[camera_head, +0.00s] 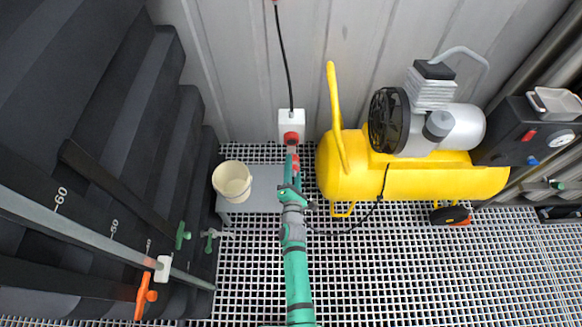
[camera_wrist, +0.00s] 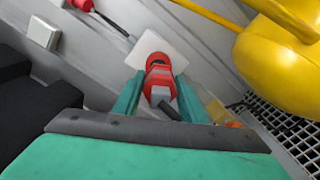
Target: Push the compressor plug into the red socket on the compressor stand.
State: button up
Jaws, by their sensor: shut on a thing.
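My gripper (camera_wrist: 158,98) is shut on the red plug (camera_wrist: 158,80), which sits between its two green fingers in the wrist view. The red socket (camera_wrist: 155,59) is on a white box (camera_wrist: 180,50), straight beyond the plug. In the wrist view the plug's front end meets or overlaps the socket; I cannot tell how deep it sits. In the head view the white socket box (camera_head: 292,120) stands against the wall, and my gripper (camera_head: 292,160) reaches up to the red socket (camera_head: 291,137). My arm hides part of the plug there.
The yellow compressor (camera_head: 420,180) stands close to the right of my gripper. A cream bucket (camera_head: 232,181) stands on a grey stand (camera_head: 262,190) to the left. A black cable (camera_head: 350,230) runs across the grating floor. Black stepped vessels fill the left side.

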aim_at(292, 142)
jog(key=shift+w+a, duration=0.15)
jog(key=shift+w, duration=1.3)
jog(key=shift+w+a, duration=0.1)
jog(key=shift+w, duration=1.35)
jog(key=shift+d, duration=0.1)
jog(key=shift+w+a, duration=0.1)
jog(key=shift+a, duration=0.1)
jog(key=shift+w+d, duration=0.25)
jog(key=shift+w+a+r, duration=0.1)
jog(key=shift+w, duration=0.1)
jog(key=o, duration=1.5)
jog(key=shift+s, duration=0.1)
